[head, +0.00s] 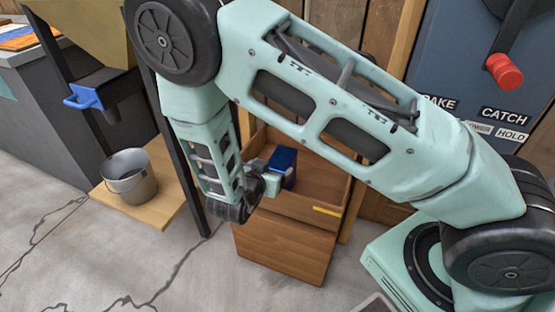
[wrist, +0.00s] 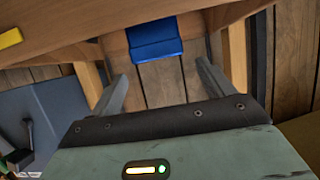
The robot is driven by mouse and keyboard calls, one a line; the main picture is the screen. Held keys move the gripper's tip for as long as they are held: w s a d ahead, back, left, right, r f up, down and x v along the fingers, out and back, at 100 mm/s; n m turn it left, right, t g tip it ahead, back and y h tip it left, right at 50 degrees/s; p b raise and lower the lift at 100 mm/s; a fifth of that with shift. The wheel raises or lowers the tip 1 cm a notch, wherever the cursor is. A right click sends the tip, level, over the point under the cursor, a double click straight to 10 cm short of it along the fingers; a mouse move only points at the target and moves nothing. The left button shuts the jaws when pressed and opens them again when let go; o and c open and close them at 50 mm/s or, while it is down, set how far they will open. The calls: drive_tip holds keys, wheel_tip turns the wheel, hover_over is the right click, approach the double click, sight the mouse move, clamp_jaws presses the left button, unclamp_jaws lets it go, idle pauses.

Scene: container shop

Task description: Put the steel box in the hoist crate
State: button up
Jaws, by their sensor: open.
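A dark blue box (head: 284,160), the only thing here that could be the steel box, shows within the outline of an open wooden crate (head: 282,261), which looks like the hoist crate. The box also shows in the wrist view (wrist: 155,47), just beyond my fingertips, beside wooden boards. My gripper (wrist: 160,78) is open, with one finger on each side and nothing between them. In the head view, my wrist and arm partly cover the gripper and the crate's left side. I cannot tell whether the box rests on the crate's floor.
A grey bucket (head: 129,177) stands on a wooden platform (head: 160,206) at the left, behind a dark post. A blue hook-like piece (head: 83,98) sits above it. A panel with a red-handled lever (head: 504,70) is at the upper right. The cracked concrete floor in front is clear.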

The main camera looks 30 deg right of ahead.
drive_tip(key=s+a+r+n+g+y, duration=0.1)
drive_tip(key=s+a+r+n+y, duration=0.2)
drive_tip(key=a, duration=0.4)
drive_tip(key=s+a+r+n+g+y, duration=0.1)
drive_tip(key=a+r+n+y, duration=0.15)
drive_tip(key=a+y, duration=0.35)
drive_tip(key=s+a+r+n+g+y, duration=0.1)
drive_tip(key=s+a+r+n+y, duration=0.1)
drive_tip(key=a+r+y, duration=0.35)
drive_tip(key=s+a+r+n+g, duration=0.2)
drive_tip(key=s+a+r+n, duration=0.15)
drive_tip(key=s, duration=0.45)
drive_tip(key=s+d+r+n+g+h, duration=0.1)
drive_tip(key=s+d+r+n, duration=0.1)
drive_tip(key=s+d, duration=0.3)
drive_tip(key=s+d+r+n+g+h, duration=0.2)
drive_tip(key=s+d+r+n, duration=0.1)
drive_tip(key=s+d+n, duration=0.2)
drive_tip(key=shift+s, duration=0.75)
drive_tip(key=shift+p, duration=0.3)
